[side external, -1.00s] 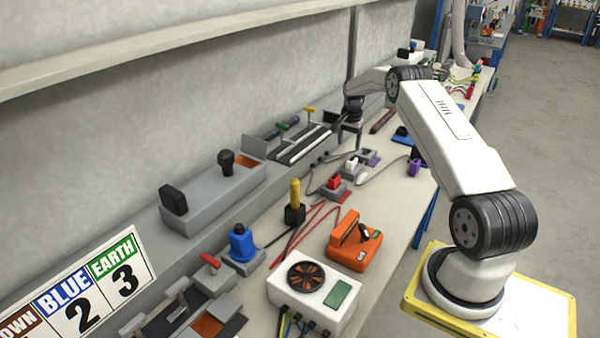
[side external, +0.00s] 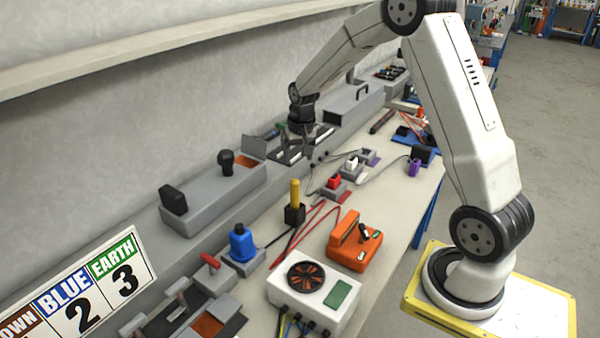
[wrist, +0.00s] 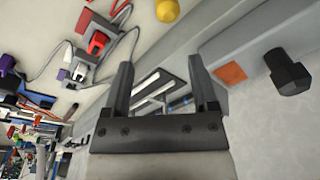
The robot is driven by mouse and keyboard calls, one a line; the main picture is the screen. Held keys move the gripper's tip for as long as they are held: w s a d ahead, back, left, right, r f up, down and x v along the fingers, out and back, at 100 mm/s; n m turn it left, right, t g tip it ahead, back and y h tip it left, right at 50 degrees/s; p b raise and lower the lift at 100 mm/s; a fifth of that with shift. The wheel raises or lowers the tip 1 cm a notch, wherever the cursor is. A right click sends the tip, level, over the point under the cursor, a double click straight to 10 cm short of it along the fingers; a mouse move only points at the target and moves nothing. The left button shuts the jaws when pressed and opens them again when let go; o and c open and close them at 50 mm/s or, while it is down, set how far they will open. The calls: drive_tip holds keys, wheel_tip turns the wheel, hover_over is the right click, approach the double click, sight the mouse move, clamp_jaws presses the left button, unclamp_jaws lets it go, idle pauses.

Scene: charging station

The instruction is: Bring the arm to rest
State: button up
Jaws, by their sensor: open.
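My gripper (side external: 310,150) hangs from my bent arm above the back of the bench in the side view, over the grey tray of bars (side external: 287,155). Its fingers point down and it partly hides the tray. In the wrist view my gripper (wrist: 163,82) shows two dark fingers spread apart with nothing between them. The tray with its light slots (wrist: 152,90) appears behind the fingers. I cannot tell the exact height of the fingertips above it.
A grey ledge box with black knobs (side external: 212,195) stands left of my gripper. A yellow-handled plug (side external: 294,197), a blue plug (side external: 241,245), an orange device (side external: 353,250) and a white fan box (side external: 316,292) sit on the bench. Cables lie between them. Air above the bench is clear.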

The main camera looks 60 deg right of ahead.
drive_tip(key=s+a+n+t, duration=0.1)
drive_tip(key=s+a+n, duration=0.7)
drive_tip(key=s+a, duration=0.9)
drive_tip(key=shift+a+r+y, duration=0.3)
